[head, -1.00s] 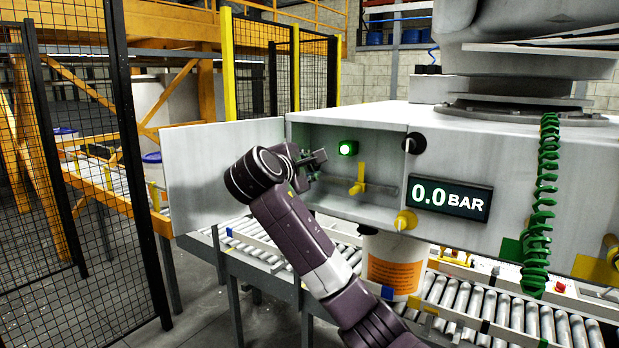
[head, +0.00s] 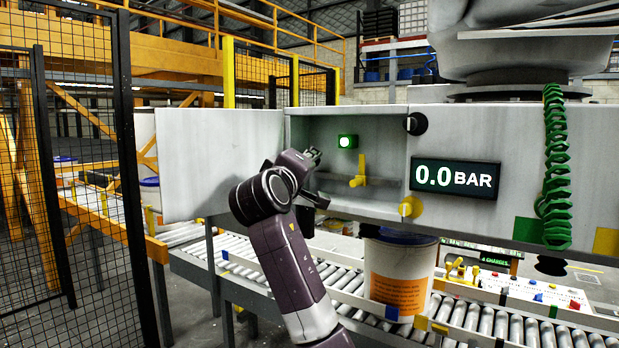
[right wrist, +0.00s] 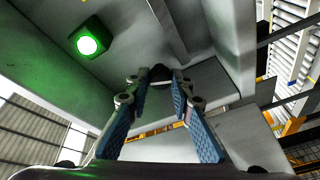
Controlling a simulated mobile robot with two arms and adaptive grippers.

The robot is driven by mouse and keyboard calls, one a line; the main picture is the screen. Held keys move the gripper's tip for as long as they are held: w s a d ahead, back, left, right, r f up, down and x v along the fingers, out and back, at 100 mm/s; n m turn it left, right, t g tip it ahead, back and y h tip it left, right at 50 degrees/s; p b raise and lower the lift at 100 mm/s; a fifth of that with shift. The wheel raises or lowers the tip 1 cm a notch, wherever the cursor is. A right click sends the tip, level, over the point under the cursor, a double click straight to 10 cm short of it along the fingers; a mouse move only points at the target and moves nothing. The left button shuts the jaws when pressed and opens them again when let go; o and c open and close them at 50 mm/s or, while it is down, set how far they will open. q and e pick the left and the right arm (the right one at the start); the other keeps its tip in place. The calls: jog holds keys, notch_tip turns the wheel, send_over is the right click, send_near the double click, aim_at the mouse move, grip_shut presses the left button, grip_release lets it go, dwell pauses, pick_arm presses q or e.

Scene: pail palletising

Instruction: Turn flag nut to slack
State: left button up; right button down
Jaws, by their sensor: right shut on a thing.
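My right gripper (head: 313,156) reaches into the open grey cabinet (head: 385,134), near its left inner side. In the right wrist view, the blue-padded fingers of my right gripper (right wrist: 161,82) close in on a small dark piece (right wrist: 161,72) at their tips. They are shut on it. This piece may be the flag nut, but the fingers hide most of it, and its shape and angle cannot be made out. A yellow valve handle (head: 358,171) stands upright in the cabinet, apart from my gripper. My left gripper is not in view.
A green lamp (head: 347,141) glows in the cabinet; it also shows in the right wrist view (right wrist: 87,45). The cabinet door (head: 215,165) is swung open to the left. A display (head: 455,178) reads 0.0 BAR. A yellow knob (head: 410,207) sits at the cabinet's lower right. A pail (head: 402,270) stands below.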

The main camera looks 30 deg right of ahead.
jog(key=m+b, duration=0.2)
jog(key=f+m+h+b, duration=0.1)
jog(key=m+b, duration=0.1)
jog(key=m, duration=0.1)
jog(key=shift+w+f+h, duration=0.1)
jog(key=shift+f+h, duration=0.1)
jog(key=shift+h, duration=0.1)
jog(key=m+h+b, duration=0.1)
jog(key=m+b, duration=0.1)
jog(key=m, duration=0.2)
jog(key=shift+g, duration=0.4)
jog(key=shift+r+m+g+h+b, duration=0.1)
jog(key=shift+m+g+h+b, duration=0.3)
jog(key=shift+m, duration=0.65)
jog(key=shift+r+m+g+h+b, duration=0.1)
jog(key=shift+m+g+h+b, duration=0.25)
jog(key=shift+m, duration=0.7)
jog(key=c, duration=2.1)
grip_release()
jog(key=shift+o, duration=0.6)
jog(key=shift+r, duration=0.15)
jog(key=shift+a, duration=0.15)
jog(key=v, duration=1.1)
jog(key=shift+s+a+f, duration=0.2)
jog(key=shift+a+f, duration=0.05)
jog(key=shift+f, duration=0.05)
